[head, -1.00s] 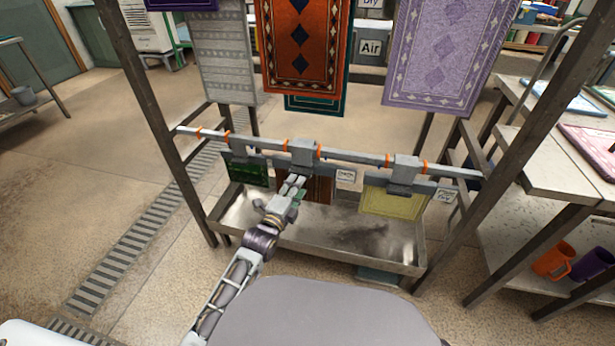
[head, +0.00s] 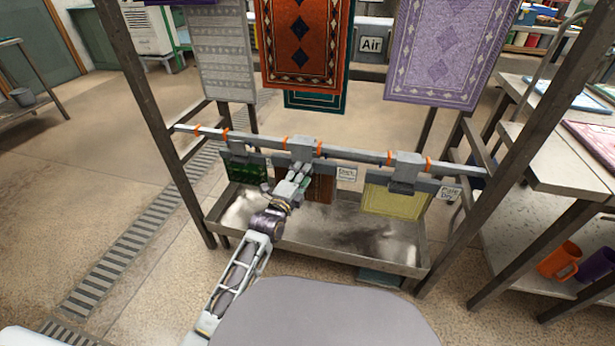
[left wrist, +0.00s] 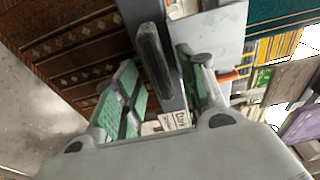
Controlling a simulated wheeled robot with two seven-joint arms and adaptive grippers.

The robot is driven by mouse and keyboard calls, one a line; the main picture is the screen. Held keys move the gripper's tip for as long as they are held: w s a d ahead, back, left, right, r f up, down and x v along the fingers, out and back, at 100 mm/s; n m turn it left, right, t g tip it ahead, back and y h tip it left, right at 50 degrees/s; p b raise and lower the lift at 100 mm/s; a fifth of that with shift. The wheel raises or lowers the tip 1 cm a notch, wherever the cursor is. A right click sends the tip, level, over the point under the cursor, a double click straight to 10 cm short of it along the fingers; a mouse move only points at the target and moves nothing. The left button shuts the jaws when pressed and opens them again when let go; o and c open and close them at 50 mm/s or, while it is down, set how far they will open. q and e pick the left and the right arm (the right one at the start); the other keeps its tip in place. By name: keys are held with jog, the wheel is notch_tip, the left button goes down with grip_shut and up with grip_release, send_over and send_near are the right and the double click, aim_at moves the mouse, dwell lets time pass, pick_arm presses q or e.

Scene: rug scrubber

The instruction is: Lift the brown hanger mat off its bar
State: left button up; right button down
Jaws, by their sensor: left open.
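The brown hanger mat (head: 319,189) hangs in the middle of the low grey bar (head: 350,154), under a grey hanger hook (head: 302,148). My left gripper (head: 300,172) is in front of the hanger and hides part of the mat. In the left wrist view, the brown patterned mat (left wrist: 62,50) fills the upper left. There my left gripper (left wrist: 157,66) is open, its green-padded fingers on either side of a dark upright piece of the hanger (left wrist: 154,58). I cannot tell whether the fingers touch it. My right gripper is not in view.
A green mat (head: 247,170) and a yellow mat (head: 394,196) hang on either side. A metal tray (head: 330,238) lies below. Dark posts (head: 540,120) frame the bar. Larger rugs hang behind, including an orange one (head: 300,45). A shelf with mugs (head: 558,260) stands at right.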

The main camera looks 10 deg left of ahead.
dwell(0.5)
pick_arm(q)
grip_shut()
jog(key=shift+r, duration=0.1)
